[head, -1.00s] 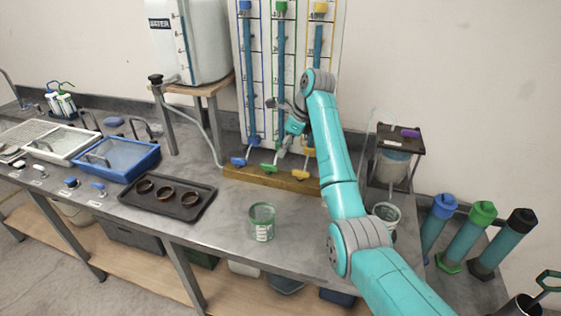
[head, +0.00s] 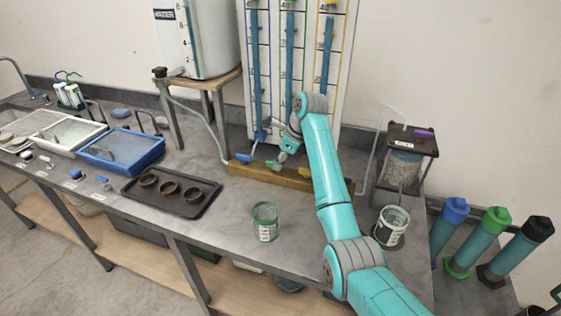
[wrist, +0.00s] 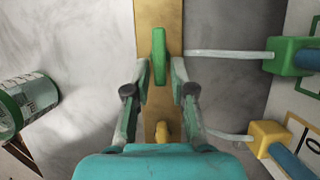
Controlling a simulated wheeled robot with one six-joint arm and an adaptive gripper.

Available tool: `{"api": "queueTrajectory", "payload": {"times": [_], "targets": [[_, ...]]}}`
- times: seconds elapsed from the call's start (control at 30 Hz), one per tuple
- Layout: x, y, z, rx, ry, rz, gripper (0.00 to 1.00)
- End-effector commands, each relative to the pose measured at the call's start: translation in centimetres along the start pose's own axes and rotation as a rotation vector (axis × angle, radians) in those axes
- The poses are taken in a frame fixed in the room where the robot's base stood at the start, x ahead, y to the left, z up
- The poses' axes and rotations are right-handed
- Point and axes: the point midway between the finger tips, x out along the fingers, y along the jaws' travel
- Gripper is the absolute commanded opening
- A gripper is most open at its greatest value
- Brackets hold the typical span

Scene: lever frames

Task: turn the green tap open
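The green tap (head: 271,163) sits on a wooden beam (head: 238,170) below the green-marked tube (head: 289,70), partly hidden by my gripper in the head view. In the wrist view its green handle (wrist: 158,50) is a narrow upright bar at the top centre. My gripper (wrist: 160,65) is open, with one finger on each side of the handle's lower part. Gaps show between the handle and both fingers. In the head view my gripper (head: 281,159) is low over the beam beside the green tap.
A blue tap (head: 243,157) is left of the green one; a yellow tap (wrist: 162,130) shows between my fingers, nearer the palm. A green-rimmed beaker (head: 265,223) stands on the bench in front. A dark tray (head: 203,206) with several brown rings lies left.

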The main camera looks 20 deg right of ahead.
Motion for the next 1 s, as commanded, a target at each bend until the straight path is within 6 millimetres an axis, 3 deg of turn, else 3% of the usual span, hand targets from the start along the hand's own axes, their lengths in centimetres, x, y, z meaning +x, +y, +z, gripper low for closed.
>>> {"api": "queueTrajectory", "payload": {"times": [0.07, 0.57, 1.0], "targets": [[-0.02, -0.01, 0.00, 0.000, 0.000, 0.000, 0.00], [-0.09, -0.23, 0.00, -0.066, 0.000, 0.028, 0.00], [-0.08, -0.98, 0.21, -0.397, 0.000, 0.166, 0.00]]}}
